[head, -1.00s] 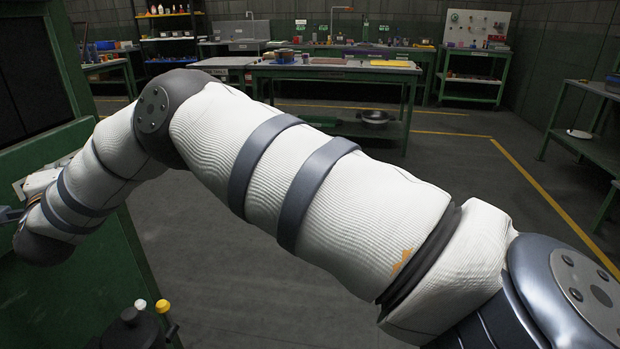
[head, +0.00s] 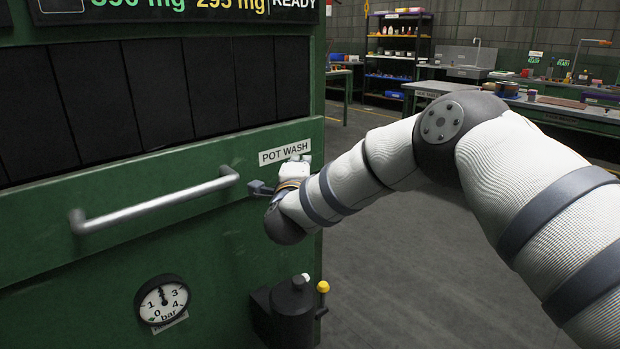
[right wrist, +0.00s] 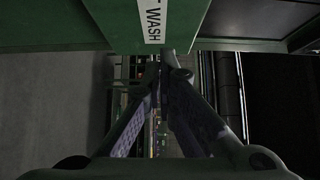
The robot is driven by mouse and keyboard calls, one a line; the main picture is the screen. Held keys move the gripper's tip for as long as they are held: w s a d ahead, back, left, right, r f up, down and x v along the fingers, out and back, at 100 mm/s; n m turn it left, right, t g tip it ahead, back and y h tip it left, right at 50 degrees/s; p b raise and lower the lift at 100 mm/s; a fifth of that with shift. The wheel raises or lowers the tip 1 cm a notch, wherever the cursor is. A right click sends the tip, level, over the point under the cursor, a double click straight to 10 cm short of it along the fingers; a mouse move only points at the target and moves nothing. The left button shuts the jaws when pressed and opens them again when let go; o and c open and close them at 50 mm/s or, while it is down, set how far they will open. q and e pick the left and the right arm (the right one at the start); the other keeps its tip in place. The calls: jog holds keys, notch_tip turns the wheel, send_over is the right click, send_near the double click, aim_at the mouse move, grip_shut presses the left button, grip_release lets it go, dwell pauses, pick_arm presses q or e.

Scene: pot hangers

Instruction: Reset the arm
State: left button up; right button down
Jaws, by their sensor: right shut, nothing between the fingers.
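My right arm (head: 540,170) reaches in from the right toward a green machine marked POT WASH. My right gripper (head: 258,188) is beside the right end of the machine's front, just below the POT WASH label (head: 284,152). In the right wrist view my right gripper (right wrist: 165,62) is shut, its padded fingers meeting at the tips with nothing between them. The label also shows above the fingertips there (right wrist: 151,20). I cannot tell whether the gripper touches the machine. My left gripper is not in view.
The machine's front has a grey bar handle (head: 155,203) left of my gripper and a pressure gauge (head: 162,300) below. A dark fitting with a yellow knob (head: 323,287) juts out under my wrist. Benches (head: 460,90) and shelves (head: 395,60) stand behind. The floor (head: 420,280) is clear.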

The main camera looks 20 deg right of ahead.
jog(key=v, duration=0.6)
jog(key=s+a+f+n+g+y+p, duration=0.15)
jog(key=s+f+n+g+y, duration=0.25)
jog(key=s+f+n, duration=0.55)
jog(key=s+a+f+n+g+y+p, duration=0.1)
jog(key=s+a+f+n+g+y, duration=0.25)
jog(key=s+f, duration=1.1)
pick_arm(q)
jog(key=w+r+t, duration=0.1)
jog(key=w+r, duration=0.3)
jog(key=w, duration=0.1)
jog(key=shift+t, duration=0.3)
pick_arm(e)
jog(key=s+d+f+n+g, duration=0.2)
jog(key=s+n+g, duration=0.1)
jog(key=s, duration=0.8)
jog(key=s+d+f+n+g, duration=0.2)
jog(key=s+f+n+g, duration=0.1)
jog(key=s, duration=0.7)
jog(key=s+d+f+n+g, duration=0.3)
jog(key=s+g, duration=0.2)
jog(key=s, duration=0.6)
jog(key=shift+s+n, duration=0.3)
jog(key=shift+s, duration=0.1)
jog(key=shift+w, duration=0.1)
